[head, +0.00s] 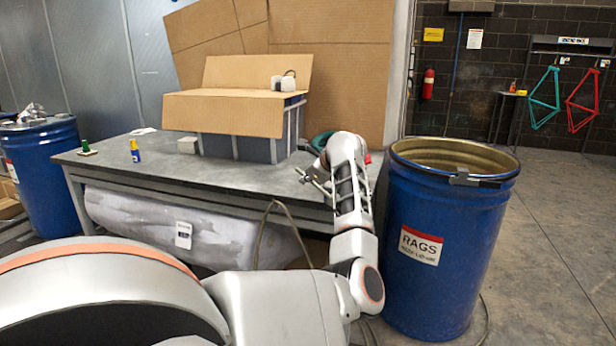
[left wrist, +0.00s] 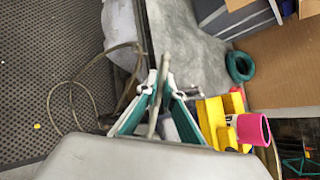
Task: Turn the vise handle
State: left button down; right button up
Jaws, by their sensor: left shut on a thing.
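My left gripper (head: 318,178) is at the right front edge of the grey workbench in the head view. In the left wrist view its teal-padded fingers (left wrist: 160,90) are closed on a thin grey bar, the vise handle (left wrist: 165,62), which runs lengthwise between them and sticks out past the tips. The vise body cannot be made out clearly; my arm covers that bench corner in the head view. My right gripper is in neither view.
The workbench (head: 130,165) carries a cardboard-topped blue box (head: 235,147) and small bottles. A blue rags drum (head: 445,275) stands close right of my arm. The wrist view shows a teal ring (left wrist: 240,66), yellow pieces (left wrist: 212,122) and a pink cylinder (left wrist: 253,128) beside the gripper.

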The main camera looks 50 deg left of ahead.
pick_arm(q)
jog(key=shift+s+f, duration=0.2)
jog(key=shift+f, duration=0.4)
jog(key=c, duration=2.3)
grip_release()
jog(key=shift+r, duration=0.1)
jog(key=shift+o, duration=0.7)
jog(key=shift+s+r, duration=0.2)
jog(key=shift+r, duration=0.05)
jog(key=w+v, duration=0.1)
jog(key=v, duration=0.6)
jog(key=shift+s+d+r, duration=0.15)
jog(key=shift+s+d, duration=0.1)
jog(key=shift+s, duration=0.2)
jog(key=shift+c, duration=0.4)
